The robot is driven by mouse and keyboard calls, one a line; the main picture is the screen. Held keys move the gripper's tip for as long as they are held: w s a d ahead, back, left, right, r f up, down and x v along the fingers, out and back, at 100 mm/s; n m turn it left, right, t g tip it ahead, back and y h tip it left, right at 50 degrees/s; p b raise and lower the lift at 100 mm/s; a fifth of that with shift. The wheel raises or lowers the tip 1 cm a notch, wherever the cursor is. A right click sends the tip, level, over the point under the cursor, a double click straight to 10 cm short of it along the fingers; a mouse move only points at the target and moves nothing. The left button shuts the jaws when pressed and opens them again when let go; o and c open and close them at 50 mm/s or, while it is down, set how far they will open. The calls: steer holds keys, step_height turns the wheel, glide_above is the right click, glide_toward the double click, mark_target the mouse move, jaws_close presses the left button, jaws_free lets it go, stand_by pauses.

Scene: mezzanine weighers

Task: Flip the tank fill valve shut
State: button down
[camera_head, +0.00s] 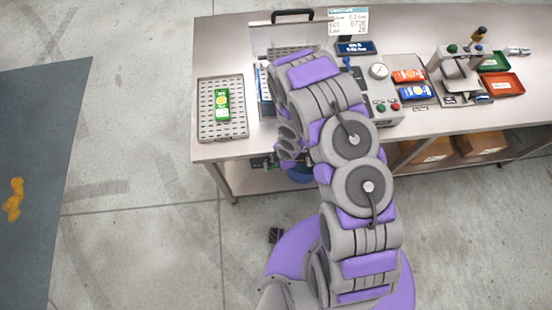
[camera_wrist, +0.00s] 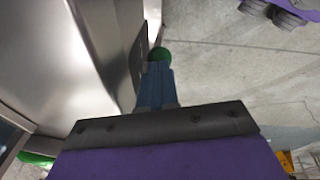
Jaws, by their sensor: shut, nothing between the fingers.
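In the wrist view my gripper (camera_wrist: 157,68) is shut and empty, its fingers pointing up the picture. A round green part (camera_wrist: 160,54) shows right at the fingertips, beside the grey metal side of the bench. It may belong to the tank fill valve; I cannot tell its position or whether the fingers touch it. In the head view my arm reaches to the bench's front edge and hides most of that spot. A dark fitting (camera_head: 262,162) and a blue rounded object (camera_head: 300,173) show below the edge, partly hidden.
The steel bench (camera_head: 215,155) carries a perforated tray (camera_head: 203,125) with a green box (camera_head: 222,104), a grey control box (camera_head: 388,117) with a gauge, and red and green bins at right. Cartons (camera_head: 480,144) sit on the lower shelf.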

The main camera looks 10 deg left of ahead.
steer(key=shift+w+d+f, duration=0.2)
steer(key=shift+d+f, duration=0.35)
steer(key=shift+d, duration=0.25)
steer(key=shift+a+f, duration=0.1)
steer(key=shift+s+a+f, duration=0.2)
steer(key=shift+a, duration=0.35)
stand_by(0.4)
